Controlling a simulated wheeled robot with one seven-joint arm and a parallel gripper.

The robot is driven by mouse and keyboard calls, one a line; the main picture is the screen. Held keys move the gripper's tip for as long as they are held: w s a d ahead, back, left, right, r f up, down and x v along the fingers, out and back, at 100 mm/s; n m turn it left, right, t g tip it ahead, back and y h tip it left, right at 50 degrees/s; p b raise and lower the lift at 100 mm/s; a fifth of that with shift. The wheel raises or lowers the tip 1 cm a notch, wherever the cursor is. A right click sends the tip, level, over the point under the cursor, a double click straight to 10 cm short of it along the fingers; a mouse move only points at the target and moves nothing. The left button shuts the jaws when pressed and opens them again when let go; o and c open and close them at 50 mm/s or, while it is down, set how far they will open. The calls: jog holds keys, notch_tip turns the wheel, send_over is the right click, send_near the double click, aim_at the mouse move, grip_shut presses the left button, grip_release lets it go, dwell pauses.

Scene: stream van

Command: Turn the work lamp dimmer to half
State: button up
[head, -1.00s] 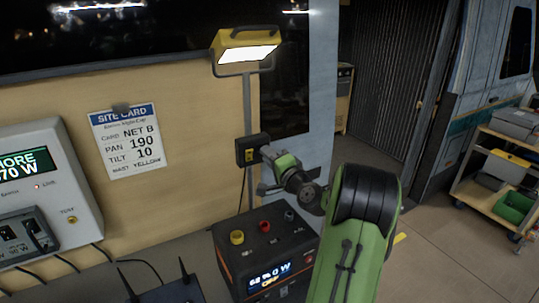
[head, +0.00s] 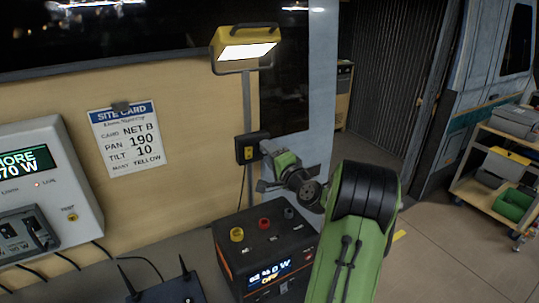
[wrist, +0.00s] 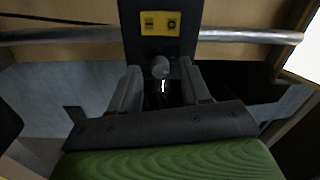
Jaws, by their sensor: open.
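The work lamp (head: 246,52) is yellow, lit, and stands on a grey pole. Its dark dimmer box (head: 248,149) is on the pole; in the wrist view the box (wrist: 160,47) has a yellow label (wrist: 160,23) with two symbols. A small rounded grey knob (wrist: 160,66) shows below the label. My gripper (wrist: 159,77) is open, with one finger on each side of the knob. I cannot tell whether either finger touches it. In the head view the fingertips are hard to make out beside the box. The knob's setting is not readable.
A black power unit (head: 265,250) with coloured knobs and a lit display stands below the arm. A site card (head: 131,140) hangs on the wall left of the pole. A grey console (head: 45,175) is at far left. A shelf cart (head: 500,180) stands at right beyond open floor.

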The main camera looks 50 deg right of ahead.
jog(key=b+v, duration=0.4)
jog(key=v, duration=1.1)
jog(key=shift+s, duration=0.4)
jog(key=shift+a, duration=0.1)
jog(key=w+a+f+n+g+y+p, duration=0.1)
jog(key=w+a+n+g+y, duration=0.2)
jog(key=a, duration=0.5)
jog(key=w+a+f+n+g+y+p, duration=0.1)
jog(key=a+f+n+g+y, duration=0.1)
jog(key=a+n, duration=0.55)
jog(key=w+a+f+n+g+y+p, duration=0.1)
jog(key=w+a+n+g+y, duration=0.15)
jog(key=a, duration=0.65)
jog(key=s+a+r+n+g+h+p, duration=0.1)
jog(key=s+a+n+g, duration=0.1)
jog(key=s, duration=0.6)
jog(key=s+a+r+n+g+h+p, duration=0.1)
jog(key=s+a+n, duration=0.3)
jog(key=s, duration=0.4)
jog(key=shift+a+r+g+p, duration=0.3)
jog(key=shift+a+g+p, duration=0.25)
jog(key=shift+a+g, duration=0.1)
